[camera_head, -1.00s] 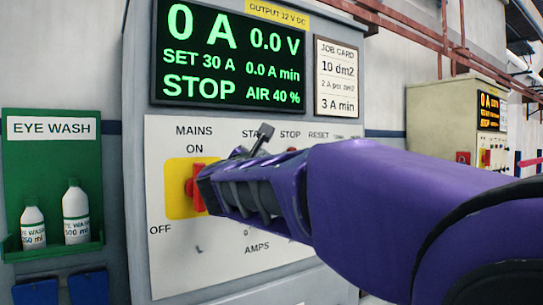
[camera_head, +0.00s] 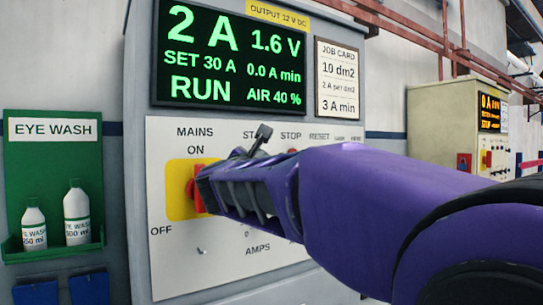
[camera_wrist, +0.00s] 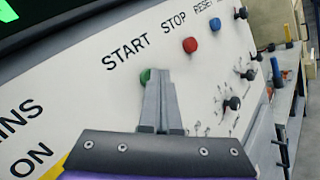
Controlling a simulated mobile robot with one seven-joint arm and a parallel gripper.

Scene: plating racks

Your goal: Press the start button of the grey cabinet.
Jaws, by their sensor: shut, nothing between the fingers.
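The grey cabinet (camera_head: 138,60) fills the middle of the head view. Its display (camera_head: 230,57) reads 2 A, 1.6 V and RUN. In the wrist view the green start button (camera_wrist: 144,75) sits under the word START, partly hidden by my fingers. My gripper (camera_wrist: 156,78) is shut and empty, with its tips at the start button; I cannot tell whether they still touch it. In the head view my arm covers the start button.
The red stop button (camera_wrist: 190,45) and blue reset button (camera_wrist: 214,24) lie to the right of start. The red mains switch (camera_head: 198,190) on its yellow plate is close to my gripper. A beige cabinet (camera_head: 436,110) stands at the right, an eye wash station (camera_head: 52,160) at the left.

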